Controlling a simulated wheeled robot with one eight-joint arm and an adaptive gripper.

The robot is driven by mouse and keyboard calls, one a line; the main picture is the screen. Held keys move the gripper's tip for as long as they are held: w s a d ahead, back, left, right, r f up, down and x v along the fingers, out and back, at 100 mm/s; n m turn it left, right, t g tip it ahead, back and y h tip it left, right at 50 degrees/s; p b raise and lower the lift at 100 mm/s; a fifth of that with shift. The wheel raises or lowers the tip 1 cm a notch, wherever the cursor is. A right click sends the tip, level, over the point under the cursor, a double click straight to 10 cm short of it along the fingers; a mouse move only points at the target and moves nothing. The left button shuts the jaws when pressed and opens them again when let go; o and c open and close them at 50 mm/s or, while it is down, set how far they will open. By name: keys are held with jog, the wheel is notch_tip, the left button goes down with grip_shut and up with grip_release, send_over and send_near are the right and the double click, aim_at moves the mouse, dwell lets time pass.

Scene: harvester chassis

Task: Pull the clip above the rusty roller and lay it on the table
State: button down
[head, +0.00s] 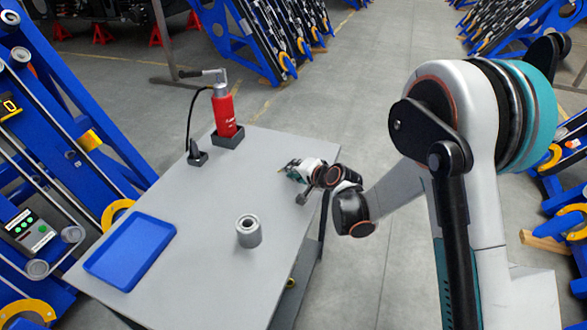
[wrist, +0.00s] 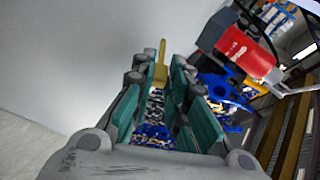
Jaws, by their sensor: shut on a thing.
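My gripper (head: 293,172) is over the right edge of the grey table (head: 195,268) in the head view. In the wrist view its teal fingers (wrist: 158,85) are shut on a narrow yellow clip (wrist: 161,62), which sticks out past the fingertips. The clip is too small to make out clearly in the head view. The table top fills the upper left of the wrist view; I cannot tell whether the clip touches it. I cannot pick out a rusty roller in either view.
A blue tray (head: 131,249) lies at the table's left, with a grey hollow cylinder (head: 248,231) near the middle. A red tool (head: 223,108) stands in a black holder at the far end. Blue machine frames (head: 60,110) flank the table. Its centre is clear.

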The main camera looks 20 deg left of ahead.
jog(key=c, duration=1.5)
grip_release()
jog(key=v, duration=1.2)
